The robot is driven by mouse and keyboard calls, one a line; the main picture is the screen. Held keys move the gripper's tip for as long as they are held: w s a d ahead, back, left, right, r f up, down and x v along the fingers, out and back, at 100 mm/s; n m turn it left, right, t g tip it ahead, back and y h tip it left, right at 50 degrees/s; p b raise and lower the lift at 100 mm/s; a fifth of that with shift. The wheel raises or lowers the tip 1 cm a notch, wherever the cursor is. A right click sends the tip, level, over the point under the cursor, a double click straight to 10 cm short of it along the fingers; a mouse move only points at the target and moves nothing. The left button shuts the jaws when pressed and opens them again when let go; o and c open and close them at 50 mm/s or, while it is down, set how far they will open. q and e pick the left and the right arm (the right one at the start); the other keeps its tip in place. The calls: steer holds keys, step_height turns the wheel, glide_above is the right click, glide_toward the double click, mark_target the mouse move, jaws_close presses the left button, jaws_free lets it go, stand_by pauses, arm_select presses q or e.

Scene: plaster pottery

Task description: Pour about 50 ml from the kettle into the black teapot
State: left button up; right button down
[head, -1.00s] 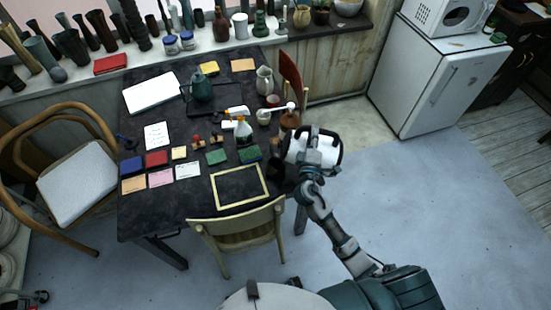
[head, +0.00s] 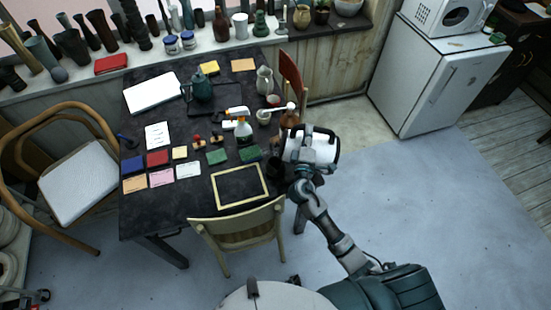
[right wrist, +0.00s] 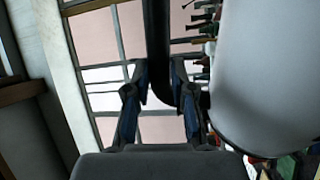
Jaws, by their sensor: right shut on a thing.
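The white kettle (head: 312,150) with a black handle is held in the air just off the table's right edge. My right gripper (head: 303,172) is shut on its handle. In the right wrist view the black handle (right wrist: 157,45) passes between my fingers (right wrist: 158,100), and the white body (right wrist: 268,70) fills the right side. A small black pot (head: 275,167) stands at the table's right edge, just left of the kettle; I cannot tell whether it is the teapot. A dark teal teapot (head: 203,90) stands at the back of the table. My left gripper is not in view.
The dark table (head: 160,212) holds papers, coloured blocks, a spray bottle (head: 243,130), a gold frame (head: 240,203) and a pale jug (head: 265,80). A wooden chair (head: 240,230) is at the front edge. Open floor (head: 420,220) lies to the right.

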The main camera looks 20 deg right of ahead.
steer(key=shift+w+a+r+n+p, duration=0.3)
steer(key=shift+a+r+n+p, duration=0.1)
steer(key=shift+a+r, duration=0.2)
stand_by(0.3)
steer(key=shift+s+d, duration=0.1)
steer(key=shift+d, duration=0.05)
stand_by(1.9)
